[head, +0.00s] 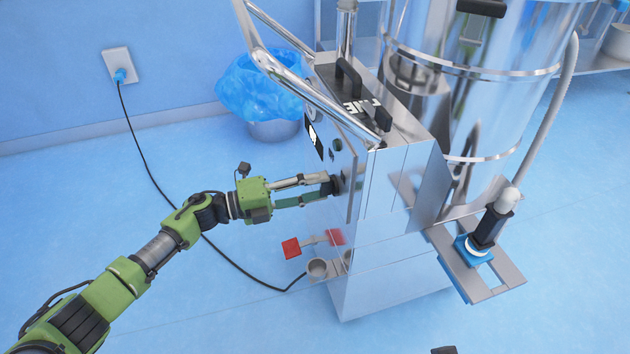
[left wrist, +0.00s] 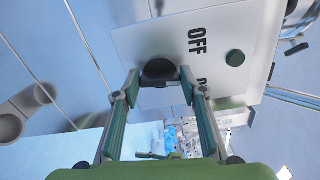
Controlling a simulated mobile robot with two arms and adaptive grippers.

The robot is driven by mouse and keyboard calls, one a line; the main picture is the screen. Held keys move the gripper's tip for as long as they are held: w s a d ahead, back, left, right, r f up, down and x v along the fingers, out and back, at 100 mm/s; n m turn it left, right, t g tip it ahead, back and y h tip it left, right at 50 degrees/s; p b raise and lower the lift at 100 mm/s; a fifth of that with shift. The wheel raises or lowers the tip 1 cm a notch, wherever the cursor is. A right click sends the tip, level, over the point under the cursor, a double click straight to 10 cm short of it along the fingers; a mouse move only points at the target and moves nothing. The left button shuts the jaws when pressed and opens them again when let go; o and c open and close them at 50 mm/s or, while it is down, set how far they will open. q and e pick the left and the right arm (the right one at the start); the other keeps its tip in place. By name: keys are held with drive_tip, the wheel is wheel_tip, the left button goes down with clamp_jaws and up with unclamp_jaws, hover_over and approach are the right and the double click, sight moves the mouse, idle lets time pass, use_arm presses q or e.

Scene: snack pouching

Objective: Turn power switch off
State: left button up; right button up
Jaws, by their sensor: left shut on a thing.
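The steel machine (head: 385,270) stands right of centre in the head view, with its control panel facing my left arm. My left gripper (head: 333,186) reaches this panel from the left. In the left wrist view, a round black switch knob (left wrist: 159,71) sits between the two fingertips of this gripper (left wrist: 160,80), which is shut on it. An "OFF" label (left wrist: 197,41) is printed on the panel to the right of the knob, and a second label below is partly hidden by a finger. My right gripper does not clearly show.
A green button (left wrist: 235,58) is beside the label. A black cable runs from the wall outlet (head: 119,66) across the floor to the machine's base. A blue-lined bin (head: 266,90) stands behind. The floor at left is open.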

use_arm(q)
drive_tip(key=shift+f+n+p, duration=0.15)
drive_tip(key=shift+n+p, duration=1.15)
drive_tip(key=shift+n, duration=1.4)
drive_tip(key=shift+f+n+p, duration=0.1)
drive_tip(key=shift+n+p, duration=1.15)
drive_tip(key=shift+n, duration=1.45)
use_arm(e)
drive_tip(key=s+x, duration=0.2)
drive_tip(key=x, duration=0.9)
drive_tip(key=shift+a+f+g, duration=0.15)
drive_tip(key=shift+f+g, duration=0.15)
drive_tip(key=shift+f, duration=0.25)
drive_tip(key=shift+w, duration=0.1)
use_arm(q)
drive_tip(key=o, duration=1.1)
drive_tip(key=shift+o, duration=0.2)
drive_tip(key=v, duration=1.2)
